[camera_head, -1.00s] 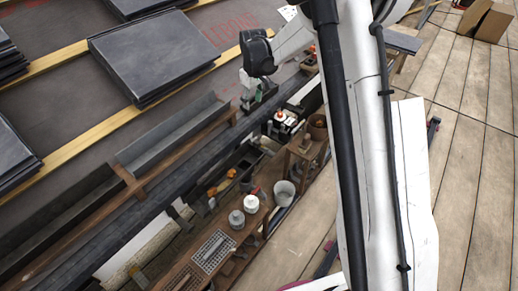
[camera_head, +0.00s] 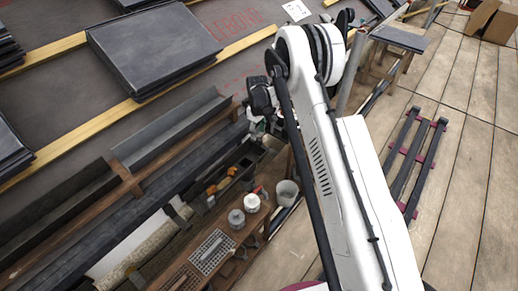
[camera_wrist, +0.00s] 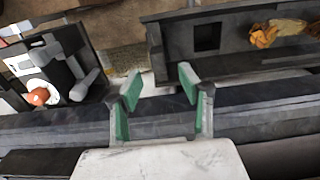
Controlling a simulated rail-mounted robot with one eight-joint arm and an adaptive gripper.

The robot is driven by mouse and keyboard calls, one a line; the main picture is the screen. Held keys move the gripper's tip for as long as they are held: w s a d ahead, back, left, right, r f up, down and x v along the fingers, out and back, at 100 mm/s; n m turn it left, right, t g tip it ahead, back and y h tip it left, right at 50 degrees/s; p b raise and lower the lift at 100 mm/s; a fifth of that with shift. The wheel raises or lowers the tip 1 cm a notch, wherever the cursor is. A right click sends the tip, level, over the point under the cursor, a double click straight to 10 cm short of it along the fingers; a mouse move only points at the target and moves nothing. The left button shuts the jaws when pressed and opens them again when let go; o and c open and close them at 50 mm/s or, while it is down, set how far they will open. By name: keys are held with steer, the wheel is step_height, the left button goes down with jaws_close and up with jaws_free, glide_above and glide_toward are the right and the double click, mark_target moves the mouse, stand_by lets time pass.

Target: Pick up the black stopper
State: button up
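I cannot make out a black stopper for certain in either view. My gripper (camera_wrist: 160,84) is open in the wrist view, with two green-padded fingers apart and nothing between them. It hangs above the dark gutter-like beam (camera_wrist: 255,118). At left in the wrist view is a white and black device (camera_wrist: 55,68) with an orange-red knob (camera_wrist: 38,97). At upper right is a dark tray (camera_wrist: 205,60) with a square opening. In the head view my gripper is small and partly hidden by my arm.
Slate stacks (camera_head: 160,45) lie on the roof at left. The plank floor at right has open room.

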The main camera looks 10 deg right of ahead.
mark_target(259, 144)
steer(key=f+b, duration=0.1)
steer(key=f, duration=0.1)
steer(key=f+b, duration=0.1)
steer(key=f, duration=0.2)
steer(key=f+b, duration=0.1)
steer(key=f, duration=0.2)
steer(key=shift+s+d+f, duration=0.1)
steer(key=shift+d+f, duration=0.05)
steer(key=shift+d, duration=0.1)
jaws_close()
